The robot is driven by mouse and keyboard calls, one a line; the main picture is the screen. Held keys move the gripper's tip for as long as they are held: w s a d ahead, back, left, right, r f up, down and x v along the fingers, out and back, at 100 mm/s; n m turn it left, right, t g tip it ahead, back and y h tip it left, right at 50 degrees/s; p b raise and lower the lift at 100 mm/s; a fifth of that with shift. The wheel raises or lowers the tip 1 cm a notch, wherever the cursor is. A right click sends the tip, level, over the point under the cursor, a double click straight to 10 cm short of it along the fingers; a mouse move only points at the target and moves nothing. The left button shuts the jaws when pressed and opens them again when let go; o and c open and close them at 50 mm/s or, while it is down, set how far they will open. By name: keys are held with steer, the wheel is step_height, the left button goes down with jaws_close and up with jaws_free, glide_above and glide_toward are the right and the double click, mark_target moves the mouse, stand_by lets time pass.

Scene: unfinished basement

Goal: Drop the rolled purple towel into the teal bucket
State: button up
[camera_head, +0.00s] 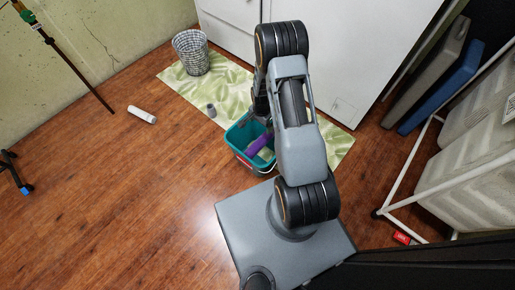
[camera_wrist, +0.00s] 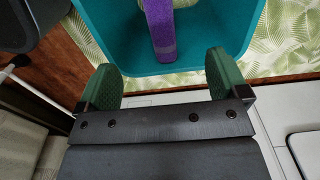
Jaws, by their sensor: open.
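The teal bucket (camera_head: 237,138) stands on the floor just in front of my base, at the edge of the green leaf-patterned mat. The rolled purple towel (camera_head: 258,144) lies tilted inside it. In the wrist view the bucket (camera_wrist: 110,22) fills the top, with the towel (camera_wrist: 163,35) inside near its middle. My gripper (camera_wrist: 162,84) is open and empty, its two green fingers spread wide and apart from the towel. In the head view my arm hides most of the gripper, which is over the bucket's far side.
A pale item (camera_head: 266,154) also lies in the bucket. On the mat (camera_head: 175,76) are a wire basket (camera_head: 191,53) and a small grey cup (camera_head: 211,110). A white cylinder (camera_head: 142,114) lies on the floor to the left. White cabinets (camera_head: 345,50) stand behind; a white-framed rack (camera_head: 408,160) is at right.

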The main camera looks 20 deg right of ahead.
steer(key=shift+r, duration=1.3)
steer(key=shift+p, duration=0.3)
steer(key=s+a+r+n+t+p, duration=0.1)
steer(key=a+r+n+p, duration=0.2)
steer(key=r+p, duration=1)
steer(key=s+a+r+n+t+p, duration=0.1)
steer(key=s+a+r+n+p, duration=0.15)
steer(key=r, duration=2.05)
steer(key=s+a+r+n+p, duration=0.2)
steer(key=s+r+n+p, duration=0.2)
steer(key=r, duration=0.9)
steer(key=s+a+r+n+t+p, duration=0.1)
steer(key=s+a+r+n+p, duration=0.1)
steer(key=s+r+p, duration=0.6)
step_height(320, 180, up, 5)
steer(key=shift+s+n+t+p, duration=0.3)
steer(key=shift+s+n+p, duration=0.05)
steer(key=shift+n+p, duration=0.5)
